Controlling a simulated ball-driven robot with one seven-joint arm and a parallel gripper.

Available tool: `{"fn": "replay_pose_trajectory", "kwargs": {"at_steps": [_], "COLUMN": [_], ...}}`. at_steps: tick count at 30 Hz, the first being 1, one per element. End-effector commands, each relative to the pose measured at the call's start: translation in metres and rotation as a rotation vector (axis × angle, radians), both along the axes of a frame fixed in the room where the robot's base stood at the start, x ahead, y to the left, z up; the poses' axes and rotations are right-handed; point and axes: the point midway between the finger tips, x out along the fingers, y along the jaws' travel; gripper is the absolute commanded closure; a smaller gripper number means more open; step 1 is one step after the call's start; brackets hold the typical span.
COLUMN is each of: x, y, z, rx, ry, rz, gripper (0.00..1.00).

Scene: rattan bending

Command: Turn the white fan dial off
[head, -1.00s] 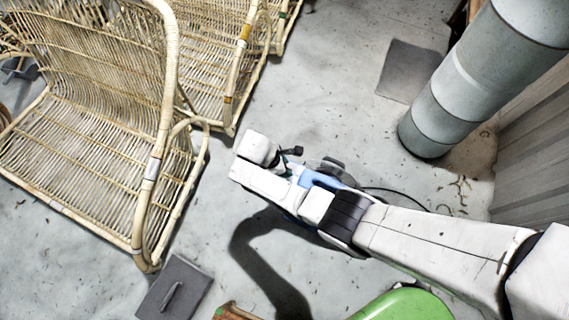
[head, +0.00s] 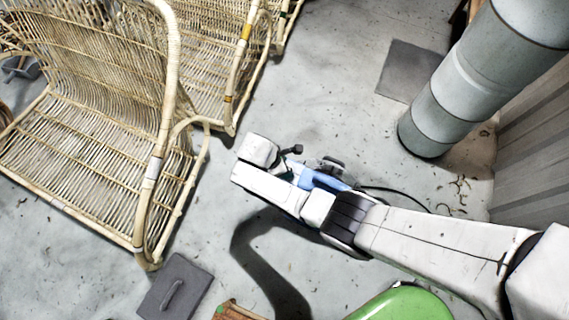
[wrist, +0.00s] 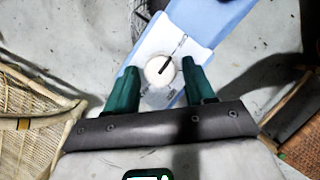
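The white fan dial (wrist: 152,72) is round with a dark pointer line slanting up and to the right in the wrist view. It sits on a white panel of the blue fan base (wrist: 212,18). My gripper (wrist: 159,65) has two green fingers, apart, one on each side of the dial. A gap shows between each finger and the dial, and I cannot tell how far the fingertips are above it. In the head view the blue fan part (head: 325,181) shows beside my arm, which hides the dial and most of the fan.
Rattan chairs (head: 75,150) fill the left side. A grey pipe (head: 450,95) stands at the right. A dark plate with a handle (head: 175,288) and a green object (head: 403,303) are in front. A black cable (head: 400,192) runs right from the fan.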

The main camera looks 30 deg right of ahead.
Motion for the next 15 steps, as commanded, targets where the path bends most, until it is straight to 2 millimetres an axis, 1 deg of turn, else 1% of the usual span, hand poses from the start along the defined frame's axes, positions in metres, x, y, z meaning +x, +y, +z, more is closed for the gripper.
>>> {"fn": "replay_pose_trajectory", "kwargs": {"at_steps": [2, 10, 13, 15], "x": [-0.001, -0.001, 0.0, 0.001], "y": [0.0, 0.0, 0.004, 0.008], "z": [0.0, 0.002, 0.011, 0.022], "rx": [-0.001, -0.001, -0.001, 0.0], "ry": [0.002, 0.003, 0.002, 0.001], "rz": [-0.002, -0.002, -0.001, 0.0], "gripper": [0.4, 0.4, 0.4, 0.4]}}
